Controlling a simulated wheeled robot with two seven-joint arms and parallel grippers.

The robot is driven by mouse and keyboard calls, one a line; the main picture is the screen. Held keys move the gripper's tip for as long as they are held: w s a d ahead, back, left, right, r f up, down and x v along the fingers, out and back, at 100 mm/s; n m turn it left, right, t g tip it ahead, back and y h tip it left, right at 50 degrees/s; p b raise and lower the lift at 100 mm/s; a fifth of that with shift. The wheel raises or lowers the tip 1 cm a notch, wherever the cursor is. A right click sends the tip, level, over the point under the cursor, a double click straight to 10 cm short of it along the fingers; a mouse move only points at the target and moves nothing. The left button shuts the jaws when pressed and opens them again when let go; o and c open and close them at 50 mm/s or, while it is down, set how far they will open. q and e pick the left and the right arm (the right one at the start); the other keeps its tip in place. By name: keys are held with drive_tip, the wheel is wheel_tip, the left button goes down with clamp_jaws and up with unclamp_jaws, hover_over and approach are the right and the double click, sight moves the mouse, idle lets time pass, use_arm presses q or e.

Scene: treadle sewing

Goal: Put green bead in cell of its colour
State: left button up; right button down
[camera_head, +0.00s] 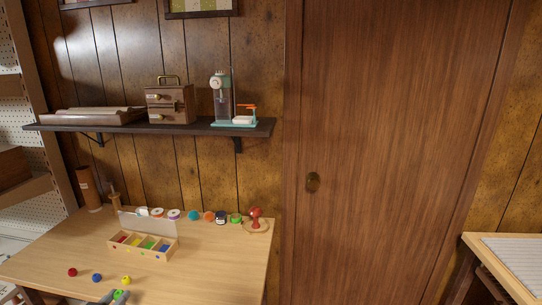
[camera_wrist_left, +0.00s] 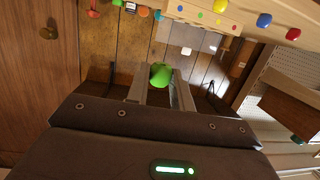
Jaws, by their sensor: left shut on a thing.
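My left gripper (camera_head: 119,297) is at the bottom edge of the head view, in front of the sorting box. It is shut on the green bead (camera_wrist_left: 161,75), which shows between its two fingers in the left wrist view; in the head view a bit of green (camera_head: 118,294) shows at the fingers. The wooden box (camera_head: 150,254) stands on the table behind the gripper. Its row of cells runs red, yellow, green (camera_head: 149,244), blue from left to right, with coloured dots on the front. Its pale lid stands raised at the back. My right gripper is out of view.
A red bead (camera_head: 72,272), a blue bead (camera_head: 97,277) and a yellow bead (camera_head: 126,280) lie on the table (camera_head: 215,270) in front of the box. Several thread spools and a red-knobbed item (camera_head: 256,219) line the back edge. The table's right side is clear.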

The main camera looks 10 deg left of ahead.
use_arm(q)
drive_tip(key=s+d+r+m+g+h, duration=0.1)
drive_tip(key=d+r+m+h, duration=0.1)
drive_tip(key=d, duration=0.9)
drive_tip(key=d+r+m+g+h, duration=0.1)
drive_tip(key=d+r+m+h, duration=0.1)
drive_tip(key=d+m+h, duration=0.2)
drive_tip(key=d+h, duration=0.3)
drive_tip(key=d, duration=0.4)
drive_tip(key=shift+s+d+r+m, duration=0.25)
drive_tip(key=shift+s+r+m, duration=0.05)
drive_tip(key=shift+s+m, duration=0.1)
